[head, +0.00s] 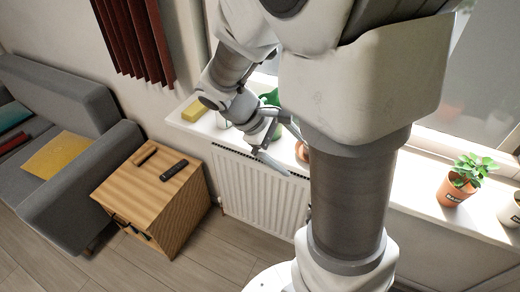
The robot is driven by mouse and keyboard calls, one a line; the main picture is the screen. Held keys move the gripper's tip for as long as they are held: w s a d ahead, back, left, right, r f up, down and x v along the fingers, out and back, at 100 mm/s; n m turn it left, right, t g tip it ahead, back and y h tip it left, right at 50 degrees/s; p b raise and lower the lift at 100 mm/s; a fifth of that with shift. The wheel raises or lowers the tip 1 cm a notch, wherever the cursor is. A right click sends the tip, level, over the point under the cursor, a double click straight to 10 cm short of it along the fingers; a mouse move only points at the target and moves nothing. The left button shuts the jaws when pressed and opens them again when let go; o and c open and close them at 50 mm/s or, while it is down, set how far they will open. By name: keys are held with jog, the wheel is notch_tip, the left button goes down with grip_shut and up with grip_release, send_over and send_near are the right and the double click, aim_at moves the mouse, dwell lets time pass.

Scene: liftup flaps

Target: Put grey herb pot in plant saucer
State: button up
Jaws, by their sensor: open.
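My gripper (291,156) is at the front edge of the white windowsill, its fingers apart with nothing visible between them. I cannot make out the grey herb pot for certain. A pale whitish-grey pot (510,212) with a dark label stands on the sill, cut by the right picture edge. A small terracotta-coloured thing (302,151) is on the sill just right of the fingers, mostly hidden by my arm; I cannot tell whether it is a pot or the plant saucer. No saucer shows clearly.
A terracotta pot with a leafy plant (453,192) stands on the right sill. A yellow block (194,110) and a green object (271,97) are on the left sill. A radiator (262,190) is below. A wooden cabinet (150,200) holds a remote (173,169).

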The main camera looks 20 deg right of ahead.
jog(key=s+a+r+m+t+y, duration=0.6)
jog(key=s+a+r+t+y, duration=0.1)
jog(key=a+r, duration=0.3)
jog(key=shift+s+a+r+m, duration=0.2)
jog(key=shift+s+r+m, duration=0.3)
jog(key=shift+r, duration=0.4)
jog(key=shift+d, duration=0.1)
